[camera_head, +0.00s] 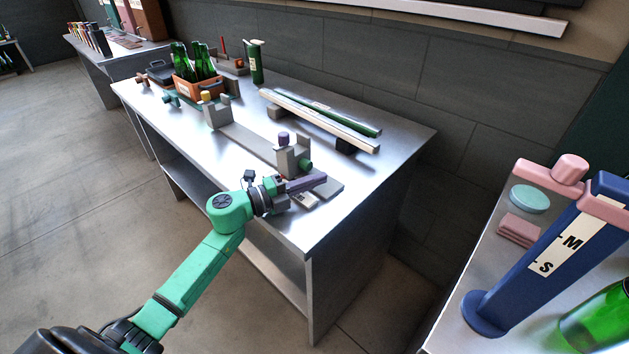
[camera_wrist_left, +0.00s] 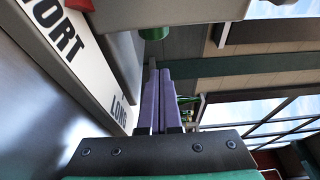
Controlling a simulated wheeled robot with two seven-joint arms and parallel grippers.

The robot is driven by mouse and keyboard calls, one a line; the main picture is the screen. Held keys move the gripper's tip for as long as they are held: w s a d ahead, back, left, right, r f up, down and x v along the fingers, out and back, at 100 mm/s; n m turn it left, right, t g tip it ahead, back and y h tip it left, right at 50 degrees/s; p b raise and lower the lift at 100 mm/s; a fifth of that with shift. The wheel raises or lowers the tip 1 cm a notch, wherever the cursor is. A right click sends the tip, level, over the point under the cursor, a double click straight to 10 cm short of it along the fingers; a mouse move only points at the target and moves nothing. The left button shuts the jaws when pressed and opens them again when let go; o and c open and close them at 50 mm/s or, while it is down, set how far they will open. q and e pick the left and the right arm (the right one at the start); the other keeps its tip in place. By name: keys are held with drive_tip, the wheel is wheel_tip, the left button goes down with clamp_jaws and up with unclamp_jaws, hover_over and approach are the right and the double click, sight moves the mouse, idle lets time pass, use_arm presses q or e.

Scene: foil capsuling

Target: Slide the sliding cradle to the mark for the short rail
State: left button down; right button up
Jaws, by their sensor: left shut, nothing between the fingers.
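The grey sliding cradle (camera_head: 293,158) stands on a long grey bed (camera_head: 250,141) on the steel bench, with a purple knob (camera_head: 283,138) on top and a green knob (camera_head: 305,165) at its side. The fixed-looking end block (camera_head: 217,114) with a yellow knob is at the bed's far left. My left gripper (camera_head: 319,179) is shut and empty, by the bed's near right end, close to the cradle. In the left wrist view, the purple fingers (camera_wrist_left: 164,75) lie together beside the LONG mark (camera_wrist_left: 119,110). The partly cut-off SHORT mark (camera_wrist_left: 68,34) is farther up left. The cradle's underside (camera_wrist_left: 175,12) fills the top.
Two long rails (camera_head: 325,120) rest on blocks behind the bed. An orange crate (camera_head: 198,88) of green bottles and a green cylinder (camera_head: 256,63) stand at the back. A second table at right holds a blue device (camera_head: 535,255). The bench's front right corner is clear.

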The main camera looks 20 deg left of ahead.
use_arm(q)
drive_tip(key=shift+s+f, duration=0.1)
drive_tip(key=shift+s, duration=0.15)
drive_tip(key=b+v, duration=0.1)
drive_tip(key=v, duration=0.8)
drive_tip(key=shift+a+b, duration=0.25)
drive_tip(key=shift+b, duration=0.05)
drive_tip(key=shift+s+a, duration=0.1)
drive_tip(key=shift+s, duration=0.05)
